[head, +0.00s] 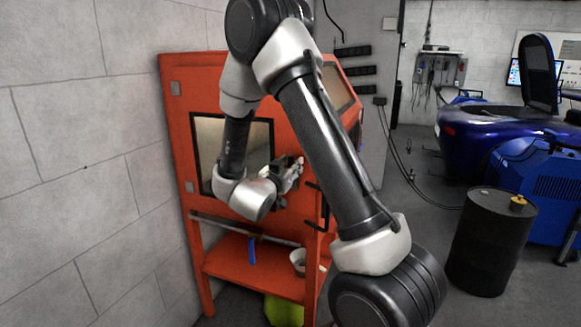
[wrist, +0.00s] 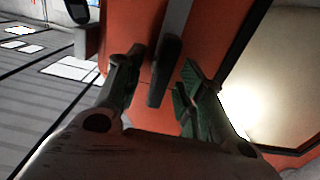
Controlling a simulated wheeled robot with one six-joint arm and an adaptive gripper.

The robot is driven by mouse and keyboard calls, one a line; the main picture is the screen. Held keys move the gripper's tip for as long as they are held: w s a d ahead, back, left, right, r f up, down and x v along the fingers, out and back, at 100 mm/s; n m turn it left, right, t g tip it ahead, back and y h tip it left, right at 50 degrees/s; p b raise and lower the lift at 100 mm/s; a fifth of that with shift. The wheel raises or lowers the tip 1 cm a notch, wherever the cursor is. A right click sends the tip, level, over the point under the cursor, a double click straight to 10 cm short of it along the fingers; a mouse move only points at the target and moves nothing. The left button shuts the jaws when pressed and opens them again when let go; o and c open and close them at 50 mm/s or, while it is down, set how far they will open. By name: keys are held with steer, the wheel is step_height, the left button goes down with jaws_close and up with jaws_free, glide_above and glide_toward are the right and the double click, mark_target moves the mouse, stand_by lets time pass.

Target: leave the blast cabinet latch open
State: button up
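The orange blast cabinet (head: 290,125) stands on legs against the grey wall, with a dark-framed window in its front. My gripper (head: 297,165) is at the cabinet's front, right of the window. In the wrist view a dark bar-shaped latch handle (wrist: 165,68) stands out from the orange panel. It lies between the two fingers of my gripper (wrist: 160,75), which are apart, with a gap visible on each side of it. My arm hides part of the cabinet in the head view, and the latch cannot be clearly made out there.
Grey floor is open between cabinet and drum.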

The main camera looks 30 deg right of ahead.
steer(key=v, duration=1.1)
steer(key=shift+s+a, duration=0.25)
